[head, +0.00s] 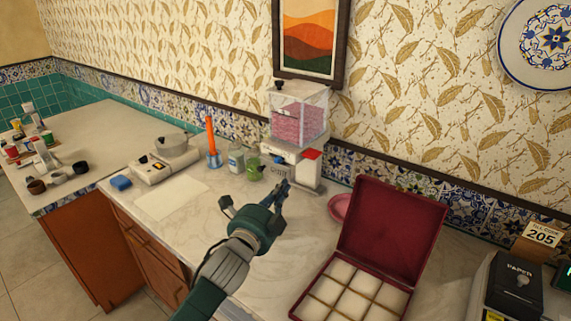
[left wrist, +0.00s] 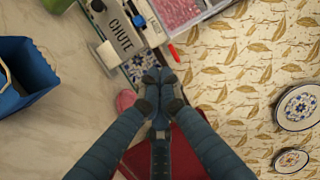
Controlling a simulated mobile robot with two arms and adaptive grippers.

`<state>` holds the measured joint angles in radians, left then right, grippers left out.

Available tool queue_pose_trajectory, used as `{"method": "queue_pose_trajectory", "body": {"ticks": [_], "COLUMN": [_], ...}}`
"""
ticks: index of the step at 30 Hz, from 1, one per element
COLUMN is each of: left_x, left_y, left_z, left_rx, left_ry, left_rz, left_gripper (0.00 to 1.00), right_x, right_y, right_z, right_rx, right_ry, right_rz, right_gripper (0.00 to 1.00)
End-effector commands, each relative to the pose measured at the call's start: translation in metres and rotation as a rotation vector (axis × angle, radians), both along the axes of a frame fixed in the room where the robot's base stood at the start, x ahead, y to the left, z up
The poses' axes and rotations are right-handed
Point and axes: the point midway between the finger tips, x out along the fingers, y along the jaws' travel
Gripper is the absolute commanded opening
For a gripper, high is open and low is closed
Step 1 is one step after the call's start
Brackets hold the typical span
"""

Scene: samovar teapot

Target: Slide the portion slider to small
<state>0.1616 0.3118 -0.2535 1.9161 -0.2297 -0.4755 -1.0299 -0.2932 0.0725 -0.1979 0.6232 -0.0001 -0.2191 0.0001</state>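The dispenser (head: 298,118), with a clear hopper of pink contents, stands against the wall in the head view. Its white base (head: 308,172) is partly behind my left gripper (head: 284,188). In the left wrist view the grey CHUTE plate (left wrist: 120,28) and the hopper (left wrist: 178,10) show at the top. A small red part (left wrist: 174,52) sticks out by the base there. I cannot tell for sure which part is the portion slider. My left gripper (left wrist: 158,78) has its fingertips together, just in front of the base, with nothing visible between them. Contact with the base is unclear. My right gripper is out of view.
A red open box (head: 392,232) with cream compartments stands to the right, with a pink dish (head: 339,208) behind it. A green mug (head: 253,168), a jar (head: 235,162) and an orange candle (head: 211,138) stand left of the dispenser. The left counter front has free room.

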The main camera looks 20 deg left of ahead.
Motion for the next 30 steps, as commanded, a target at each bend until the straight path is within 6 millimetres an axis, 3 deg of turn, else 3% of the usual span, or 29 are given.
{"method": "queue_pose_trajectory", "body": {"ticks": [11, 16, 22, 30], "left_x": [0.066, 0.094, 0.102, 0.105], "left_y": [-0.008, -0.011, 0.018, 0.028], "left_z": [0.003, 0.002, 0.001, -0.001], "left_rx": [-0.006, -0.007, -0.004, -0.006], "left_ry": [0.003, 0.003, 0.004, 0.003], "left_rz": [0.001, 0.0, 0.001, 0.0], "left_gripper": [0.0, 0.0, 0.0, 0.0], "right_x": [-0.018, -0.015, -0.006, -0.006], "right_y": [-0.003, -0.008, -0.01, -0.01], "right_z": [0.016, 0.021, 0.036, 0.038], "right_rx": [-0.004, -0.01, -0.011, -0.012], "right_ry": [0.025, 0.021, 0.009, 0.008], "right_rz": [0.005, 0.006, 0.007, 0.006], "right_gripper": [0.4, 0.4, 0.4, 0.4]}}
